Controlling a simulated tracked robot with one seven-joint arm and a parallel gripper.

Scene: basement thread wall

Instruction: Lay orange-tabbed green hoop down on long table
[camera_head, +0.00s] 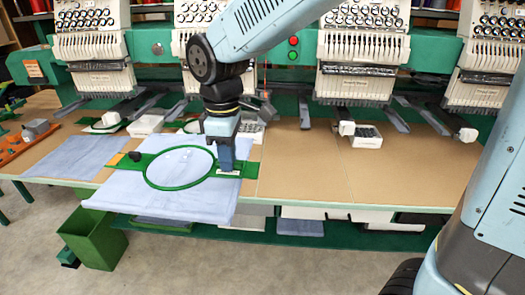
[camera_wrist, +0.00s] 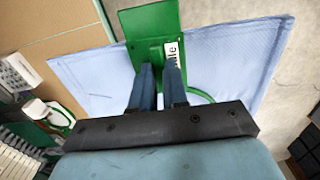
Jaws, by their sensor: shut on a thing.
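A green hoop (camera_head: 148,178) with pale blue cloth (camera_head: 130,200) stretched in it lies flat over the front edge of the long table (camera_head: 290,175). The cloth overhangs the edge. My gripper (camera_head: 227,165) is shut on the hoop's right green tab, which carries a white label. In the wrist view my gripper (camera_wrist: 160,72) has both fingers at the green tab (camera_wrist: 150,25), with cloth on either side. I cannot tell whether the hoop touches the tabletop.
Embroidery machine heads (camera_head: 362,65) line the back, with arms reaching over the table. A white box (camera_head: 366,136) stands right of centre. Another blue cloth (camera_head: 68,157) and an orange tray (camera_head: 28,143) lie at left. A green bin (camera_head: 92,237) stands below. The table's right part is mostly clear.

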